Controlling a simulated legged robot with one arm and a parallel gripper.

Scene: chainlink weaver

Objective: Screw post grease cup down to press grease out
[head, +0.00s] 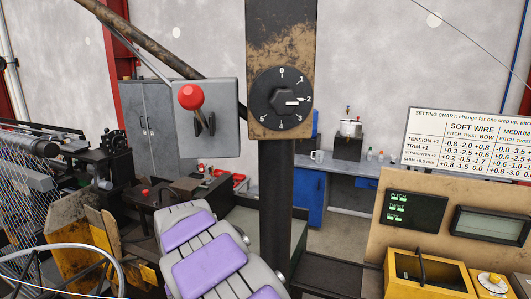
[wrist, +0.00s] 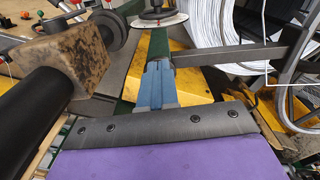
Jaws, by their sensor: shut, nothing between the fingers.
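A dark post (head: 275,190) stands in the middle of the head view, topped by a worn brown block (head: 282,45). A black dial (head: 282,98) numbered 0 to 5 is on the block's face, its white mark pointing right near 2. I cannot make out a grease cup for certain in either view. In the wrist view a worn brown block (wrist: 75,62) with a black cylinder (wrist: 28,115) and a dark round disc (wrist: 103,33) lies left of my gripper (wrist: 155,75). My gripper's blue-grey fingers are shut and empty, apart from the block.
A grey panel with a red-knobbed lever (head: 191,97) is left of the post. Wire mesh (head: 35,160) is at far left. A display console (head: 440,215) and yellow box (head: 428,272) are at right. In the wrist view, a grey bar (wrist: 225,52) runs right of the fingers near white wire coils (wrist: 205,25).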

